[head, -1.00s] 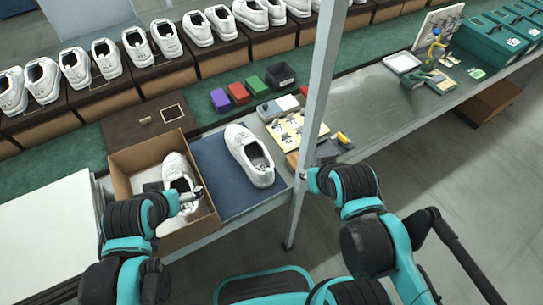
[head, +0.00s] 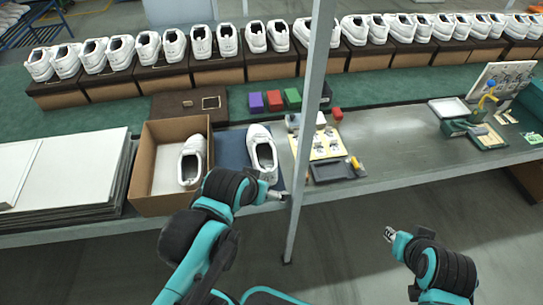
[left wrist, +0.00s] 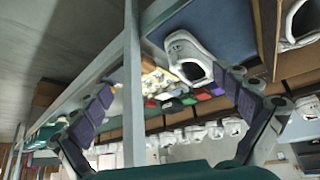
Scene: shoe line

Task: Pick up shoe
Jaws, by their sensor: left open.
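A white shoe (head: 263,150) lies on the blue mat (head: 232,147), its near end partly hidden by my left arm. A second white shoe (head: 192,160) stands in the open cardboard box (head: 158,185) to its left. My left gripper (head: 281,196) is at the table's front edge beside the grey post, below the mat shoe and apart from it. In the left wrist view its fingers (left wrist: 170,75) are spread and empty, with the mat shoe (left wrist: 188,50) seen beyond them. My right gripper (head: 390,235) is in front of the table, away from the shoes; its jaws are too small to judge.
A grey post (head: 305,130) rises at the front edge, close to my left gripper. White boards (head: 70,170) are stacked left of the box. A pad with small parts (head: 325,145) and a dark tray (head: 333,170) lie right of the post. Shoes line the back on boxes.

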